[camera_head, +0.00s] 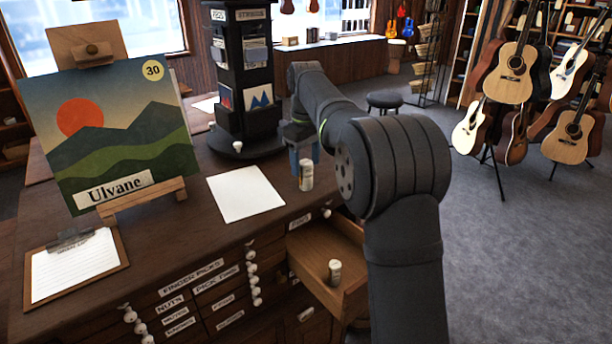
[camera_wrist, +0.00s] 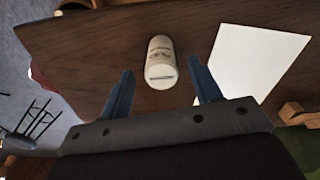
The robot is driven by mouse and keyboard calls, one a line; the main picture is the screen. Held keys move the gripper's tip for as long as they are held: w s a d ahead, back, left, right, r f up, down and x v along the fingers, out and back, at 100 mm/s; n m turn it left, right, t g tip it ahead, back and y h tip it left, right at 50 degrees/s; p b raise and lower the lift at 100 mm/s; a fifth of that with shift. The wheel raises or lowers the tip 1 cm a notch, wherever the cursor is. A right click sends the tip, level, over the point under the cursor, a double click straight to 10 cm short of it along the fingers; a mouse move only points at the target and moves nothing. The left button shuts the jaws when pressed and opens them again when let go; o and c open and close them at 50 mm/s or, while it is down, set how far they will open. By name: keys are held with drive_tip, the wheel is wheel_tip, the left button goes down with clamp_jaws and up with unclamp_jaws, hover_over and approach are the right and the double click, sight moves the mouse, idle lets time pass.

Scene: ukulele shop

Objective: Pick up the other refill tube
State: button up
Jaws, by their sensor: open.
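One refill tube (camera_head: 306,175), a small pale cylinder with a label, stands on the counter top right of the white paper. It also shows in the wrist view (camera_wrist: 161,62), beyond and between my fingertips and not touched. A second similar tube (camera_head: 334,272) stands in the open drawer (camera_head: 318,248) below the counter edge. My gripper (camera_head: 304,152) is over the counter, by the tube there. In the wrist view its two blue fingers (camera_wrist: 162,90) are spread apart with nothing between them. The arm hides part of the gripper in the head view.
A white paper (camera_head: 246,194) lies on the counter, with a painting (camera_head: 110,125) on an easel and a clipboard (camera_head: 75,265) to the left. A dark rotating display stand (camera_head: 242,85) rises behind the gripper. The drawer juts out in front of the counter.

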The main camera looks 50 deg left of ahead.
sight(306, 177)
wheel_tip(306, 177, down, 5)
drive_tip(key=shift+s+d+f, duration=0.1)
drive_tip(key=shift+d, duration=0.05)
drive_tip(key=c, duration=1.1)
drive_tip(key=shift+o, duration=0.2)
